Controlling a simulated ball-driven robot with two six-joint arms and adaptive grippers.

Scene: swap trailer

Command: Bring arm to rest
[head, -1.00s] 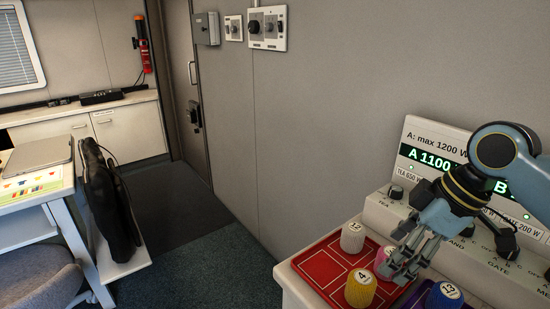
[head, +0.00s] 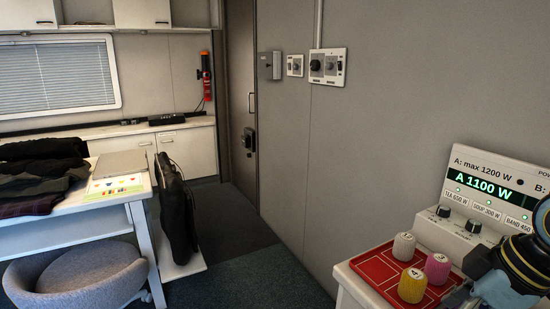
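My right gripper (head: 474,300) is at the lower right edge of the head view, partly cut off, with its fingers low beside the red tray. Whether it is open or shut does not show clearly. The red tray (head: 372,268) sits on the counter and bears a white numbered piece (head: 404,246), a pink one (head: 438,268) and a yellow one (head: 412,286). The gripper is to the right of the pink and yellow pieces. My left gripper does not show.
A power panel (head: 490,190) reading "A 1100 W" stands behind the tray. At left are a white desk (head: 75,212) with folded clothes, a grey stool (head: 75,275) and a black bag (head: 177,210). The dark floor (head: 232,215) before the door (head: 241,120) is clear.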

